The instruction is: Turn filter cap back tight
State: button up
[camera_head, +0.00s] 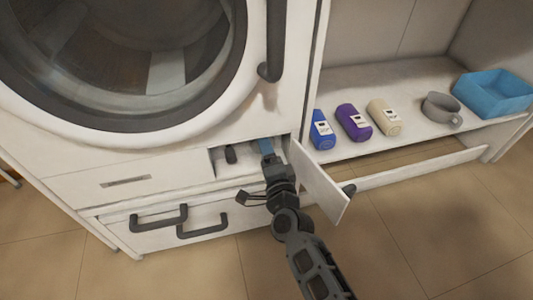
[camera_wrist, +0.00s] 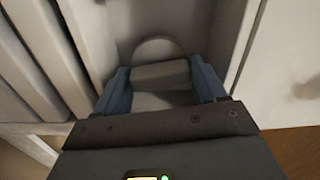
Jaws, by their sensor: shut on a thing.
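The filter cap (camera_wrist: 160,74) is pale, with a raised bar-like grip in front of a rounded disc. It sits inside the open recess at the lower front of the white washing machine (camera_head: 70,170). My gripper (camera_head: 267,147) reaches into this recess from the front. In the wrist view its blue fingers (camera_wrist: 162,85) stand on both sides of the cap's grip and are shut on it. In the head view the gripper hides the cap. How far the cap is turned cannot be told.
The recess's white flap (camera_head: 318,183) stands open just right of my gripper. A small dark part (camera_head: 231,154) is in the recess at left. Dark drawer handles (camera_head: 158,219) stick out below.

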jog(key=shift+f+m, duration=0.1)
jog(key=shift+m, duration=0.5)
jog(key=o, duration=0.7)
jog(key=p+v, duration=0.2)
jog(key=v, duration=0.6)
dwell(0.3)
